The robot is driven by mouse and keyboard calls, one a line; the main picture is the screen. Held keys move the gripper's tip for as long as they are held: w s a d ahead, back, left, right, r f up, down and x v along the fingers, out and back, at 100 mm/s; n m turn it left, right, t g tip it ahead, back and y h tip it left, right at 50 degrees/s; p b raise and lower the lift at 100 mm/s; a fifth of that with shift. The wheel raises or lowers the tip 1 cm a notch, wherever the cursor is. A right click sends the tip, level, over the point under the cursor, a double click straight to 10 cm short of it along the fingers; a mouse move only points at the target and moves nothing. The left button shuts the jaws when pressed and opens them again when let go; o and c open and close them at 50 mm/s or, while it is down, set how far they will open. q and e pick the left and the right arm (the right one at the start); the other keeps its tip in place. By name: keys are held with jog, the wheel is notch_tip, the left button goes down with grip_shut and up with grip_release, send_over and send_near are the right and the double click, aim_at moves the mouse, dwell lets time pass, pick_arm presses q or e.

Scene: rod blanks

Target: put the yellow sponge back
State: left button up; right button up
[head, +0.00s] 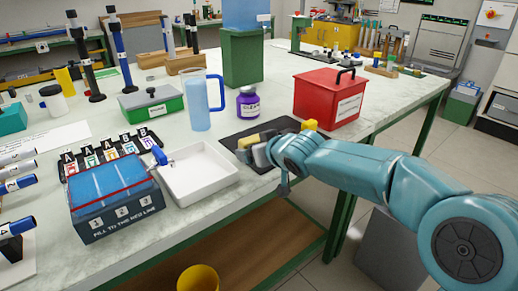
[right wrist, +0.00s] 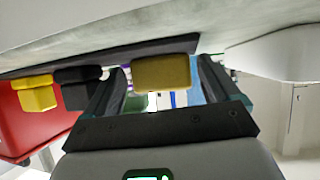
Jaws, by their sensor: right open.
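The yellow sponge (head: 248,141) is a small dull-yellow block at the dark mat (head: 231,141), right of the white tray. In the right wrist view the sponge (right wrist: 160,71) lies between the two spread fingers, near their tips. My right gripper (head: 257,148) is open around it, low over the mat; I cannot tell whether a finger touches it. The right gripper also shows in the right wrist view (right wrist: 160,88). The gripper and wrist hide part of the mat. My left gripper is not in view.
A white tray (head: 199,202) and a blue-lidded box (head: 125,222) stand left. A purple-labelled jar (head: 248,103), a blue jug (head: 200,120) and a red box (head: 315,110) stand behind. A brighter yellow block (head: 309,125) sits beside my wrist, against something black (right wrist: 78,88).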

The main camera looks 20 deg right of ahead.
jog(key=shift+a+f, duration=0.25)
jog(key=shift+f, duration=0.15)
jog(key=shift+r+p, duration=0.35)
jog(key=shift+p, duration=0.15)
jog(key=shift+s+r+p, duration=0.1)
jog(key=shift+r+p, duration=0.4)
jog(key=v, duration=1.1)
jog(key=shift+s+d+r+p, duration=0.15)
jog(key=shift+s+p, duration=0.1)
jog(key=shift+p, duration=0.1)
